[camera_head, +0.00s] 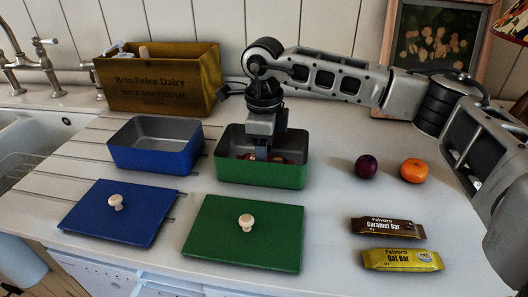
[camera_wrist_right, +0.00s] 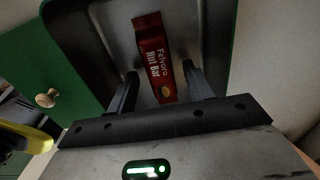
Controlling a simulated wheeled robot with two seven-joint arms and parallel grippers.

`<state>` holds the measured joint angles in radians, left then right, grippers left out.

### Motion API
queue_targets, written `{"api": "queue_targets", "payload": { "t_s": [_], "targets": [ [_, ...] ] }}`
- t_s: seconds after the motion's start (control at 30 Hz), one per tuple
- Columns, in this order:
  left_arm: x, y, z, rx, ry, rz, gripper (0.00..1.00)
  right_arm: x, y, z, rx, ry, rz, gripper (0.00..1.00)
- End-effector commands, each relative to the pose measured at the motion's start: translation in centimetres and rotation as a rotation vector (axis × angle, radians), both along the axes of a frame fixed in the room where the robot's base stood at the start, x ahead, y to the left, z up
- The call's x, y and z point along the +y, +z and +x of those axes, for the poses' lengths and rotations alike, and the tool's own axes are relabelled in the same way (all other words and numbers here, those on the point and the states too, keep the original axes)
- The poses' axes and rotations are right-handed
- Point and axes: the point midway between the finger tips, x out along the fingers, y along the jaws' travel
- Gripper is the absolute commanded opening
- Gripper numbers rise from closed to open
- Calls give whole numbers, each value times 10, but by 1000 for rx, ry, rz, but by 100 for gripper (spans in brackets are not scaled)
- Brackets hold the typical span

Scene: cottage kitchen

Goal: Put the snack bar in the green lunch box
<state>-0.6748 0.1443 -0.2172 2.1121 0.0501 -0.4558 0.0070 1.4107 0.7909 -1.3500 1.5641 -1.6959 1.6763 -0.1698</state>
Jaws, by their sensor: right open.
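The green lunch box (camera_head: 262,176) stands open on the counter. A red snack bar labelled Nut Bar (camera_wrist_right: 155,58) lies on its floor in the right wrist view. In the head view only reddish bits of it show beside the gripper. My right gripper (camera_head: 261,153) reaches down into the box and is open. In the wrist view its two fingers (camera_wrist_right: 160,72) are on either side of the bar, apart from it. The green lid (camera_head: 215,237) with a pale knob lies in front of the box. My left gripper is not in view.
An open blue lunch box (camera_head: 155,157) stands left, its blue lid (camera_head: 90,213) in front. A caramel bar (camera_head: 388,228), oat bar (camera_head: 402,260), plum (camera_head: 367,166) and orange (camera_head: 414,170) lie right. A wooden crate (camera_head: 160,88) stands behind. Counter between green lid and bars is clear.

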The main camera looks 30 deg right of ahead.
Motion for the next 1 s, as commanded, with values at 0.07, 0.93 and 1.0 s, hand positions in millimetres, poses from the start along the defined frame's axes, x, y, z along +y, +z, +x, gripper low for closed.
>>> {"api": "queue_targets", "payload": {
  "t_s": [0.07, 0.93, 1.0],
  "targets": [
    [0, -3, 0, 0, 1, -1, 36, 1, 13, 1, -5, 1, 2, 51],
    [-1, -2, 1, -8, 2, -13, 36, 2, 114, -1, -1, 2, 2, 51],
    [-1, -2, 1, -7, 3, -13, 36, 2, 114, -1, -1, 2, 2, 51]
  ]
}}
